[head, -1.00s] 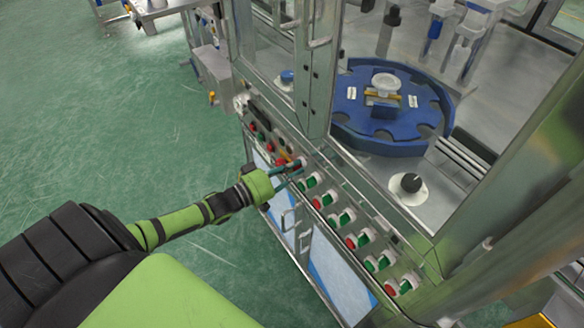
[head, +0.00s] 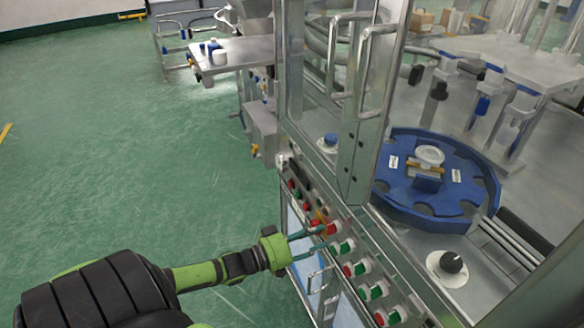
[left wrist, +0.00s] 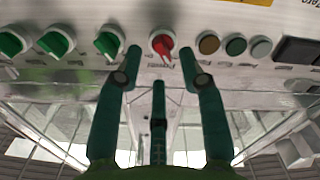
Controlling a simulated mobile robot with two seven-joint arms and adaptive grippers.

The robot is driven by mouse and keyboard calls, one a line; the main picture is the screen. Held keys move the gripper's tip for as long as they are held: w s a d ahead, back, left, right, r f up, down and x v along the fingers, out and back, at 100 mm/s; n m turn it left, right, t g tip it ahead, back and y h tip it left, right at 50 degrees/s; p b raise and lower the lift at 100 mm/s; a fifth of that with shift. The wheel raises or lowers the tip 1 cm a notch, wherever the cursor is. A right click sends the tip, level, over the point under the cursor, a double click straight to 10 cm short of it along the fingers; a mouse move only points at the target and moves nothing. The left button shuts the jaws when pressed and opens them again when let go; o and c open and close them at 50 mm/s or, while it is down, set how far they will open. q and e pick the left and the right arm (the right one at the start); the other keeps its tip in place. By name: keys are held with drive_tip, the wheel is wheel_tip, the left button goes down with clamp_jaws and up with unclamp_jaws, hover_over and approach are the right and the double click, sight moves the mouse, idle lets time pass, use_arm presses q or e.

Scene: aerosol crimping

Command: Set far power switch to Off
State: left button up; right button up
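My left gripper (head: 313,238) is at the front control panel of the machine. The red switch also shows in the head view (head: 333,229), just beyond the fingertips. Green rotary switches (left wrist: 107,43) sit to its left in the wrist view. Labels are too blurred to read. My right gripper is not in view.
Brown, green and grey round buttons (left wrist: 235,46) and a dark rectangular part (left wrist: 297,50) lie right of the red switch in the wrist view. A door handle (head: 318,281) is below the panel. A blue rotary table (head: 405,205) stands behind the glass. Green floor is clear left.

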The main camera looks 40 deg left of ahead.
use_arm(q)
drive_tip(key=v, duration=0.8)
drive_tip(key=shift+s, duration=0.2)
drive_tip(key=s+a+f+g+y, duration=0.1)
drive_tip(key=s+f+g+y, duration=0.3)
drive_tip(key=f, duration=0.9)
drive_tip(key=s+a+f+g+y, duration=0.1)
drive_tip(key=s+f+g+y, duration=0.35)
drive_tip(key=f, duration=0.85)
drive_tip(key=s+d+f+m+g, duration=0.1)
drive_tip(key=s+d+f+g, duration=0.1)
drive_tip(key=s+d+f, duration=0.2)
drive_tip(key=s+d+f+m+g+h, duration=0.1)
drive_tip(key=s+d+f, duration=0.4)
drive_tip(key=s, duration=0.5)
drive_tip(key=s+d+f+m+g, duration=0.2)
drive_tip(key=s+d+f+g, duration=0.2)
drive_tip(key=s, duration=0.4)
drive_tip(key=shift+d+f, duration=0.6)
drive_tip(key=shift+f, duration=0.15)
drive_tip(key=shift+h, duration=0.25)
